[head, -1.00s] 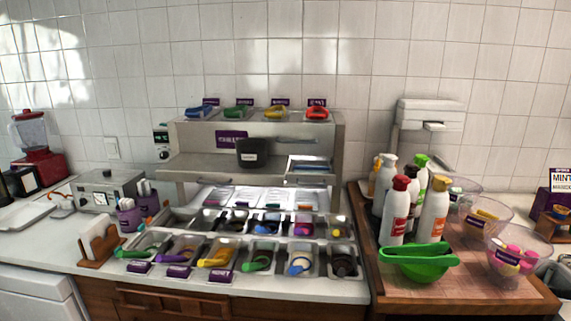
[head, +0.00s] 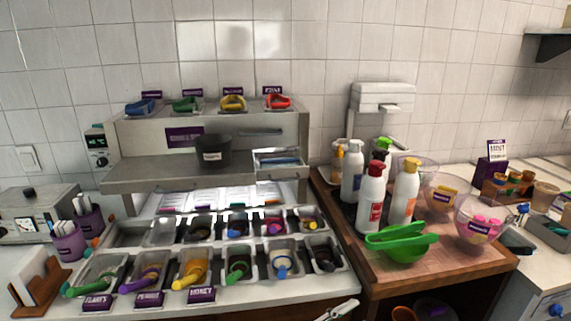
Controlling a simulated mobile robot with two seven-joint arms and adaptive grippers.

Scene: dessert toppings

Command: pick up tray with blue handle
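Several metal trays with coloured handles stand in rows on the counter. In the front row, a tray with a blue-handled scoop (head: 281,264) is second from the right, between a green-handled one (head: 237,266) and a dark one (head: 322,256). A blue scoop (head: 142,107) lies at the left on the top shelf. A shallow metal tray (head: 279,163) with something blue in it is at the right of the middle shelf.
A wooden board (head: 450,262) to the right holds several bottles, a green bowl (head: 402,244) and clear bowls. A black container (head: 213,150) is on the middle shelf. A napkin holder (head: 40,284) stands front left. A pale piece (head: 338,309) at the bottom edge is unclear.

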